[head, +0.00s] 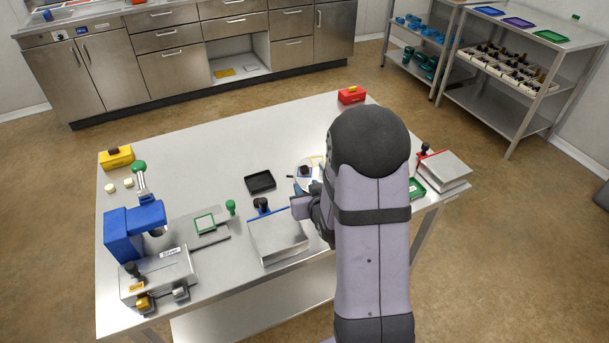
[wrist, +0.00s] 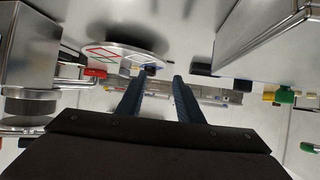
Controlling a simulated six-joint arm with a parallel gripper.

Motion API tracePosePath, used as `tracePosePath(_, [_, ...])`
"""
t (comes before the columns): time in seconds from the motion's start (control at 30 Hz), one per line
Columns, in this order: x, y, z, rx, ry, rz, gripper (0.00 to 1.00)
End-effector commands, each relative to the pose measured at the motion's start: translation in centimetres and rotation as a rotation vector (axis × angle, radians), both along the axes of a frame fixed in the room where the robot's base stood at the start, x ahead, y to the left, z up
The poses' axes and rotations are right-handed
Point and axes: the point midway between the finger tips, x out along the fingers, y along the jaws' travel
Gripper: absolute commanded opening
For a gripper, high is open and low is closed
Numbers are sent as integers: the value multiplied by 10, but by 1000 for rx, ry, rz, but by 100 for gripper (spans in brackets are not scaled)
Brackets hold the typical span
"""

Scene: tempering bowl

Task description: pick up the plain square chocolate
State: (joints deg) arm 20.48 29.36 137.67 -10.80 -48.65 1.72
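A small dark piece (head: 305,171), which looks like a chocolate, sits in a blue square outline on the round pale plate (head: 316,160), partly hidden by my arm. It is too small to tell whether it is the plain square one. In the wrist view the plate (wrist: 112,57) shows red and green square outlines, and a small dark piece (wrist: 151,68) sits at its near edge, just beyond the fingertips. My gripper (wrist: 163,77) is open, with nothing seen between its two fingers. In the head view my gripper (head: 306,190) is close to the plate, mostly hidden by my arm.
Another metal box (head: 447,170) stands right of my arm. A black tray (head: 260,182) lies left of the plate. A blue press (head: 132,230) stands at the left. The far middle of the table is clear.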

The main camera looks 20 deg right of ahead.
Motion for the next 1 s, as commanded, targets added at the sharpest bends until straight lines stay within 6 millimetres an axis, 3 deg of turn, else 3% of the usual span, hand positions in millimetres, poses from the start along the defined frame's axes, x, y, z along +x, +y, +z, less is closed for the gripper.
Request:
tracePosePath(0.03, [3, -6, -9, -4, -38, -4, 33])
tracePosePath(0.3, [10, -20, -7, -21, -184, -7, 33])
tracePosePath(1.0, [33, -25, -12, -22, -198, -6, 33])
